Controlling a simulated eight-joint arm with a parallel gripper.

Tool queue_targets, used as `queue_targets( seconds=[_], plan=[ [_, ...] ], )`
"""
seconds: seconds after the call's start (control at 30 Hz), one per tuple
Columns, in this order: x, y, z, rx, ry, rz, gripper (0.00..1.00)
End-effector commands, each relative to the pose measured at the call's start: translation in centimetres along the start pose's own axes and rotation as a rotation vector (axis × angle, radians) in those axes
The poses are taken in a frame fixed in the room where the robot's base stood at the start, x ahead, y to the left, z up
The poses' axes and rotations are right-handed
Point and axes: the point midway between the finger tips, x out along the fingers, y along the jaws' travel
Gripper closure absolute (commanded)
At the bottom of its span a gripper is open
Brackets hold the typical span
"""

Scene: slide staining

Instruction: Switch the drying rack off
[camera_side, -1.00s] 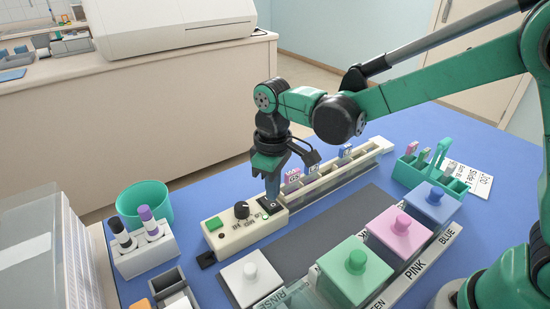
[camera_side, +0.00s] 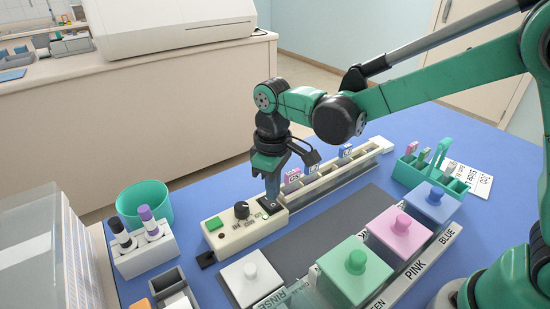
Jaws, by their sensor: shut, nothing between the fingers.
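The drying rack (camera_side: 333,187) is a long cream unit behind the dark mat, with several labelled slides standing in its slots. Its control panel (camera_side: 236,232) at the left end carries a green button (camera_side: 214,224), a black knob (camera_side: 241,210) and a dark switch area (camera_side: 268,206) at the right. My gripper (camera_side: 272,196) is shut and empty, pointing down with its fingertips at the switch area. They look to be touching it or just above it. The fingers hide part of the switch, so I cannot tell its position.
White, green, pink and blue lidded jars (camera_side: 397,235) stand in a row in front of the dark mat (camera_side: 310,235). A green slide carrier (camera_side: 432,172) is at the right. A teal cup (camera_side: 146,203) and a marker holder (camera_side: 145,252) stand at the left.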

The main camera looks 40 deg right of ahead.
Motion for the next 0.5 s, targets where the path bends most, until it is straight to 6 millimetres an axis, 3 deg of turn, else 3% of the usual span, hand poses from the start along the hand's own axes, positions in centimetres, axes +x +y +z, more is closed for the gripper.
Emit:
queue_targets(
  seconds=[0.5],
  plan=[
    [0.72, 0.01, -0.03, 0.0, 0.0, 0.0, 1.0]
  ],
)
